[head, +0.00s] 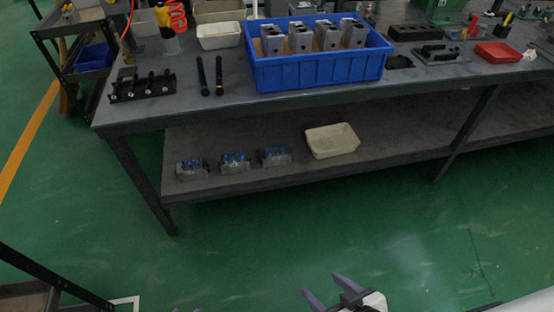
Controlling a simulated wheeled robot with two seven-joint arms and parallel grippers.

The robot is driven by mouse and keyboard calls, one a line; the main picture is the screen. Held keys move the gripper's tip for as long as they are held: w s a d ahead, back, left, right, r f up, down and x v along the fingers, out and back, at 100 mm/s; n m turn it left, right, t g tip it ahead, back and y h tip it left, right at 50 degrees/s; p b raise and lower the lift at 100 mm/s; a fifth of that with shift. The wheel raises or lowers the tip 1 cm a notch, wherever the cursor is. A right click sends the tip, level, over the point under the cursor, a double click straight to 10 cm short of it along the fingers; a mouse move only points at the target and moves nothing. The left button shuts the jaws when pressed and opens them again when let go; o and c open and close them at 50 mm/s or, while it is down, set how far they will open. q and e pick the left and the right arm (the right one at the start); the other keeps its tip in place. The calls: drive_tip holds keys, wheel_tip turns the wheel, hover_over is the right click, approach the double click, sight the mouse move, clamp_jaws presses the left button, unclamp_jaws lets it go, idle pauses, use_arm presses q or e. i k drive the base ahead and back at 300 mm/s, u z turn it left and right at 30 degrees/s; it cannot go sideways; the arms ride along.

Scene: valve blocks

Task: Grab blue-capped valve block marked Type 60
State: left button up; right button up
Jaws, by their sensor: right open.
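Three grey valve blocks with blue caps stand in a row on the lower shelf: a left one (192,171), a middle one (235,163) and a right one (274,157). Their type markings are too small to read, so I cannot tell which is Type 60. My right gripper (323,286) is at the bottom edge, open and empty, over the floor and well apart from the blocks. Small tips at the bottom edge, left of it, seem to be my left gripper (187,310); its opening does not show.
A beige tray (333,141) sits right of the blocks on the shelf (390,145). The tabletop (215,105) above overhangs them and carries a blue crate (320,72) of grey blocks. Table legs stand at both sides. The green floor in front is clear.

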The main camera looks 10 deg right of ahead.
sight(190, 170)
drive_tip(key=k, duration=0.2)
drive_tip(key=u, duration=1.15)
drive_tip(key=i, duration=1.15)
drive_tip(key=z, duration=0.1)
